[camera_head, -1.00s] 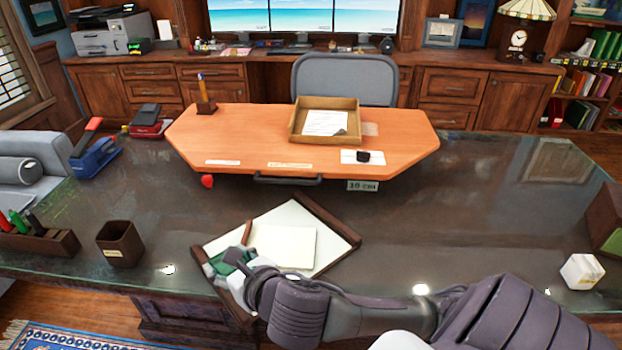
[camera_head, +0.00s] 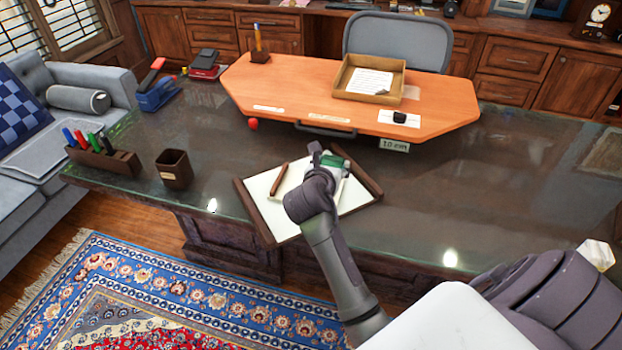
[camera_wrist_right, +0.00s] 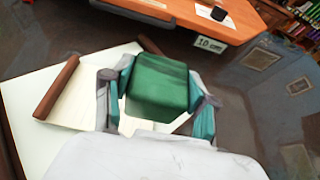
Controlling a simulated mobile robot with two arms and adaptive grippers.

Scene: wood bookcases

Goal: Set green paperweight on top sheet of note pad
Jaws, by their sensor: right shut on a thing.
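The green paperweight (camera_wrist_right: 158,84) is a green block held between the two fingers of my right gripper (camera_wrist_right: 157,95) in the right wrist view. In the head view the right gripper (camera_head: 328,160) holds the green paperweight (camera_head: 334,161) over the note pad (camera_head: 343,188), which my wrist partly hides. The note pad's pale sheet (camera_wrist_right: 78,106) also shows left of the gripper in the wrist view. Whether the block touches the sheet I cannot tell. My left gripper does not show.
The pad lies on a white blotter with dark wooden side bars (camera_head: 357,173) on the dark glossy desk. A brown cup (camera_head: 174,169) and a pen holder (camera_head: 104,158) stand to the left. An orange raised board (camera_head: 290,95) with a tray (camera_head: 370,80) is behind.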

